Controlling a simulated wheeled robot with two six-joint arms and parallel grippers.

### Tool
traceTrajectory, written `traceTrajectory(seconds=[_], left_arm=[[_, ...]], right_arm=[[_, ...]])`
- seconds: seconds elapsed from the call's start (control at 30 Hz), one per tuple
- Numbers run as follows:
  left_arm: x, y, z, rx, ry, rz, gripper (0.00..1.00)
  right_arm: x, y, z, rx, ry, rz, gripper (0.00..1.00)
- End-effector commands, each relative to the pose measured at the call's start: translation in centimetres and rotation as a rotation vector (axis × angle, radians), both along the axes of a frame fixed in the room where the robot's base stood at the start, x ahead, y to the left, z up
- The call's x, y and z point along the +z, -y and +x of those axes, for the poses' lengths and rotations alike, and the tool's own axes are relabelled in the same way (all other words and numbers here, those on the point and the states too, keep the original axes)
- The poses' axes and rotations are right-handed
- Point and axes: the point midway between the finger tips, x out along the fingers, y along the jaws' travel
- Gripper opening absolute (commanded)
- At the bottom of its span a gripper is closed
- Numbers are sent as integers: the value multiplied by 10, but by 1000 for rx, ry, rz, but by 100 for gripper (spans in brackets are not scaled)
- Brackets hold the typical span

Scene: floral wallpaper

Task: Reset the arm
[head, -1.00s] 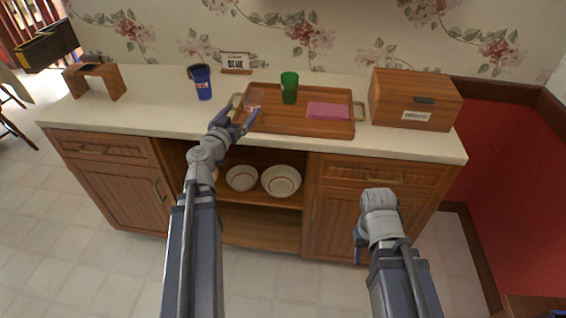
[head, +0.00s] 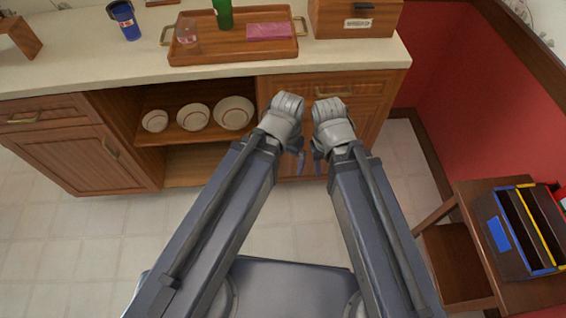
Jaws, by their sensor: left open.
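Both my arms reach forward from the bottom of the head view and stand close together in front of the counter. My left gripper (head: 300,160) points down beside the cabinet, mostly hidden behind its wrist. It is open, with nothing seen in it. My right gripper (head: 318,160) is just to its right, also pointing down. Only a sliver of its fingers shows, so its opening cannot be told. Both grippers are apart from the things on the counter.
The counter (head: 70,72) holds a wooden tray (head: 225,55) with a clear glass (head: 186,30), green cup (head: 223,14) and pink block (head: 268,31). A blue cup (head: 125,20) and wooden box (head: 355,18) flank it. Bowls (head: 232,113) sit in the open cabinet. A small table (head: 535,292) stands right.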

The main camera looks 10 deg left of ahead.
Motion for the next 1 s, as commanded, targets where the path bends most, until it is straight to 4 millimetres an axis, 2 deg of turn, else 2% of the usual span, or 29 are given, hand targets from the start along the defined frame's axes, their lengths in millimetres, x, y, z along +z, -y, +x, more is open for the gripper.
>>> traceTrajectory(seconds=[0.17, 0.43, 0.57, 0.67, 1.0], left_arm=[[1, -5, -10, 35, -20, 89, 100], [2, -6, -10, 37, -20, 91, 100], [11, -6, -10, 37, -19, 89, 100], [27, -6, -10, 37, -19, 89, 100], [111, -6, -10, 37, -19, 88, 100]], right_arm=[[0, 0, 0, 0, 0, 0, 43], [0, 0, 0, 0, 0, 0, 43], [10, 0, 0, 0, 0, 0, 43], [26, 0, 0, 0, 0, 0, 43], [109, 0, 0, -1, 0, 0, 43]])
